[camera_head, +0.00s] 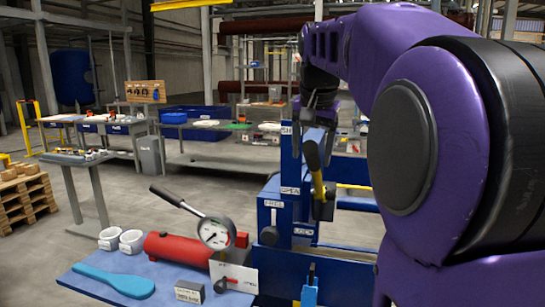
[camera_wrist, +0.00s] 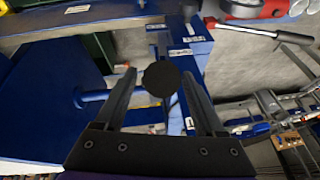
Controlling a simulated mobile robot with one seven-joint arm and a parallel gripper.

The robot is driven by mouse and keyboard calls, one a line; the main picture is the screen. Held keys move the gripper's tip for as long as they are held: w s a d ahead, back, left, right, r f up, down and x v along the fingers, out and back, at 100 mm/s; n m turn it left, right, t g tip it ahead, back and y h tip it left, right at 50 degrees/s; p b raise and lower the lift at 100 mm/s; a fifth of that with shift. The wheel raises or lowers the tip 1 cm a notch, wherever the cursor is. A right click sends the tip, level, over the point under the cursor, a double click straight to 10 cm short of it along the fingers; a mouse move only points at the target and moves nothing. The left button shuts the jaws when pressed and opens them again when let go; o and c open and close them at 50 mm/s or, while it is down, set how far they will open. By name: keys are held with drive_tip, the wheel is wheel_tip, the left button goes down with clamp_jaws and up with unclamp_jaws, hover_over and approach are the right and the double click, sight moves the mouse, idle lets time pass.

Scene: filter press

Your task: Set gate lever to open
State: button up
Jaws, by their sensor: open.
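A lever with a black grip (camera_head: 312,156) and a yellow lower part stands tilted at the blue press post (camera_head: 288,165). The post has a partly hidden label starting "SH" (camera_head: 287,128) and a lower label "OPEN" (camera_head: 290,190). My gripper (camera_head: 312,118) is open just above the grip, fingers pointing down. In the wrist view, a round black grip end (camera_wrist: 160,78) shows between the spread fingers of my gripper (camera_wrist: 158,85), with gaps on both sides. I cannot tell how far below the fingertips it lies.
Labels "FREE" (camera_head: 273,203) and "LOCK" (camera_head: 303,231) sit lower on the blue frame. At left, a blue bench (camera_head: 75,281) holds a red cylinder (camera_head: 180,248), a dial gauge (camera_head: 214,233), a black-handled lever (camera_head: 176,200) and white cups. My arm covers the right side.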

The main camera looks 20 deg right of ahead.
drive_tip(key=shift+w+f, duration=0.2)
drive_tip(key=shift+f, duration=0.25)
clamp_jaws()
idle(1.2)
